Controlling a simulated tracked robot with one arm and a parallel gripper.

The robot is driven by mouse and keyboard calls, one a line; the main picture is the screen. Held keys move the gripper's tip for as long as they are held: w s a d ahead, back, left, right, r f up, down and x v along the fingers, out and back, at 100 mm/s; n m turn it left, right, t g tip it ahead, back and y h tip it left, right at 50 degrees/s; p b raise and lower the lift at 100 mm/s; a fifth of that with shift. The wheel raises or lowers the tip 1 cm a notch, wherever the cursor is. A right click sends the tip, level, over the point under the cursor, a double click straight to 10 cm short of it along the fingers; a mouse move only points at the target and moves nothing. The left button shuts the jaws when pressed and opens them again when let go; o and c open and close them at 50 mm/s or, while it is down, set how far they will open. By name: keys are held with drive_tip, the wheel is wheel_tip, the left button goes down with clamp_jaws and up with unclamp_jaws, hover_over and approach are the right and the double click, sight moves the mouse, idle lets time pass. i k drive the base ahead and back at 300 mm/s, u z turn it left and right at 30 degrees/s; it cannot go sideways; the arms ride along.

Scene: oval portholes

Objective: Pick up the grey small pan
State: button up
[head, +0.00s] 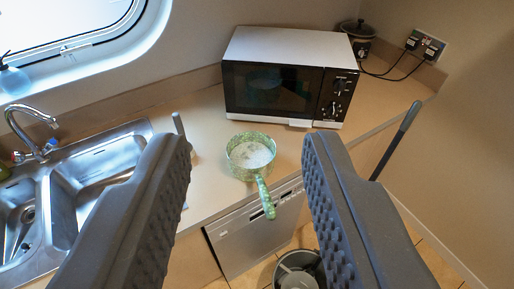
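A small pan (239,157) with a green speckled outside and a pale inside stands on the beige counter. Its green handle (264,198) points toward me, past the counter's front edge. I see no pan that is clearly grey. A thin grey piece (179,126) shows beside my left finger; the finger hides the rest, and I cannot tell what it is. My gripper (244,150) is open, its two dark ridged fingers wide apart. In the picture the green pan lies between the fingertips, farther away and not touched.
A white and black microwave (280,89) stands behind the pan. A steel sink (104,165) with a tap (33,116) is at left. A slow cooker (358,36) is at the back right. Below are a dishwasher (245,238), a bin (282,267) and a long dark handle (396,139).

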sight(251, 154)
drive_tip(key=i, duration=0.45)
drive_tip(key=z, duration=0.05)
drive_tip(key=k, duration=0.5)
drive_tip(key=u, duration=0.85)
drive_tip(key=i, duration=0.65)
drive_tip(key=z, duration=1)
